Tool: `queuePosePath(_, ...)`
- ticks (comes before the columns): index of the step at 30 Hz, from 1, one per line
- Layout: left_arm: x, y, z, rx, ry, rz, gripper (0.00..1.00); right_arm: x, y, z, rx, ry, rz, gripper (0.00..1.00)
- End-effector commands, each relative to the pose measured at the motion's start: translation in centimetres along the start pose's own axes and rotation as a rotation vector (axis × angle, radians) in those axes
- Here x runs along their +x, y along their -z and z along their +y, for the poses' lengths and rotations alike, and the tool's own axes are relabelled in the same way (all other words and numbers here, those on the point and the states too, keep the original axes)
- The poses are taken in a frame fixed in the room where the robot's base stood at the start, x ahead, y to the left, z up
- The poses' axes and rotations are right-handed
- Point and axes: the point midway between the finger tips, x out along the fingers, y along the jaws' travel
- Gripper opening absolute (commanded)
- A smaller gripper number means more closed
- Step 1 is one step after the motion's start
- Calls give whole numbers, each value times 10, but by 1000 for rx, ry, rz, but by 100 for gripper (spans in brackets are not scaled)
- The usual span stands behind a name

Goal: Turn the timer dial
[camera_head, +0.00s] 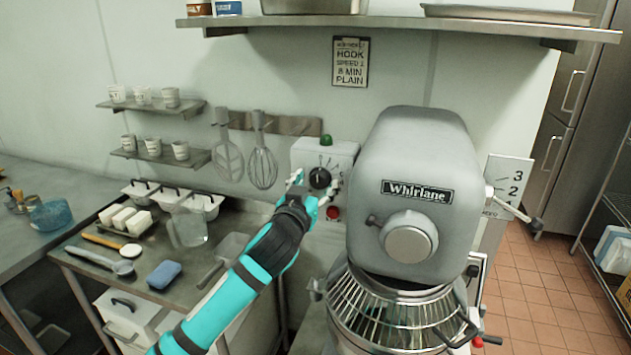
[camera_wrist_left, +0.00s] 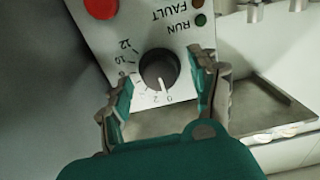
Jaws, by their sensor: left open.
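The timer dial (camera_head: 320,178) is a round black knob on a pale control box (camera_head: 343,156) fixed to the wall left of the mixer. In the left wrist view the dial (camera_wrist_left: 159,70) sits on a white plate with printed numbers, and its white pointer line lies near 0. My left gripper (camera_head: 315,186) is open at the front of the dial. In the left wrist view its fingers (camera_wrist_left: 158,100) stand on either side of the dial, with a visible gap to it. My right gripper is not in view.
The mixer (camera_head: 415,160) stands close to the right of the box. A red button (camera_head: 333,213) sits below the dial and a green lamp (camera_head: 326,140) above. A whisk (camera_head: 262,165) hangs to the left. Tubs and tools lie on the steel table (camera_head: 215,250).

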Motion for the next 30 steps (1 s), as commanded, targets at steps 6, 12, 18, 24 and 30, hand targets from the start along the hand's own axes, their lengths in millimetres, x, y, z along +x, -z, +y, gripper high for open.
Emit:
queuePosePath(6, 3, -1, 0, 0, 0, -1, 62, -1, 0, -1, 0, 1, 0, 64)
queuePosePath(12, 3, 0, 0, 0, 0, -1, 53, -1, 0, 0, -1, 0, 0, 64)
queuePosePath(18, 3, 0, 0, 0, 0, -1, 27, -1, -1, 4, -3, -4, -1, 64)
queuePosePath(24, 3, 0, 0, 0, 0, -1, 6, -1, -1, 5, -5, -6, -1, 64)
queuePosePath(30, 3, 0, 0, 22, 1, -1, 6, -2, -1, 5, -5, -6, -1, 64)
